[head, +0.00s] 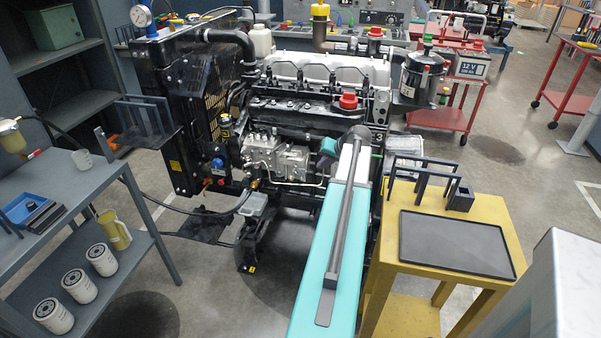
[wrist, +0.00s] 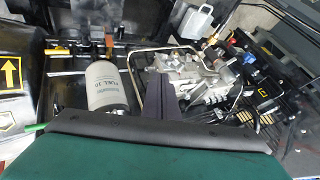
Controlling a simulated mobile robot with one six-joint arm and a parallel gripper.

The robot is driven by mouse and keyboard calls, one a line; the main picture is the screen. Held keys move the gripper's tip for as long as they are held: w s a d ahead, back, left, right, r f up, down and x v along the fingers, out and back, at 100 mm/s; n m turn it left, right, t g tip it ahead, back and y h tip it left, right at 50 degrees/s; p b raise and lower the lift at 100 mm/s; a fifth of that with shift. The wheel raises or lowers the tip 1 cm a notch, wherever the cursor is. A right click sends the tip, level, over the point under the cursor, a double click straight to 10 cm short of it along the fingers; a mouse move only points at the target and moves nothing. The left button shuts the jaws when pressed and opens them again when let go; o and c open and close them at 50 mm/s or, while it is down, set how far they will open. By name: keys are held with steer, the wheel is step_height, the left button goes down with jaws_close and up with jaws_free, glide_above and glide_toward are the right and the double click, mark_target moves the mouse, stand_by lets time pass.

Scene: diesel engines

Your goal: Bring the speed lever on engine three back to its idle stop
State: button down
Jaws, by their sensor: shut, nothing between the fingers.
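Engine three (head: 320,98) stands in the middle of the head view, with a "3" marked near its right end. Its silvery injection pump (head: 275,158) sits low on the near side; it also shows in the wrist view (wrist: 190,70). I cannot make out the speed lever or its stop clearly in either view. My gripper (wrist: 172,88) shows in the wrist view as dark fingers, shut and empty, pointing at the pump and covering part of it. Whether it touches anything, I cannot tell. In the head view my teal arm hides the fingers.
A grey fuel filter (wrist: 107,85) stands left of my fingers, and bent metal pipes (wrist: 150,52) run close by. A yellow table (head: 405,262) with a black tray (head: 455,244) is right of my arm. A grey shelf unit (head: 85,188) with several filters stands left.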

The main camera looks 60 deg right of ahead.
steer(key=shift+w+f, duration=0.1)
steer(key=p+x, duration=0.1)
steer(key=x, duration=0.2)
steer(key=w+p+x, duration=0.1)
steer(key=x, duration=0.3)
steer(key=w+a+r+p+x, duration=0.1)
steer(key=x, duration=0.2)
steer(key=shift+w+f, duration=0.2)
steer(key=shift+w+a, duration=0.15)
steer(key=shift+w, duration=0.5)
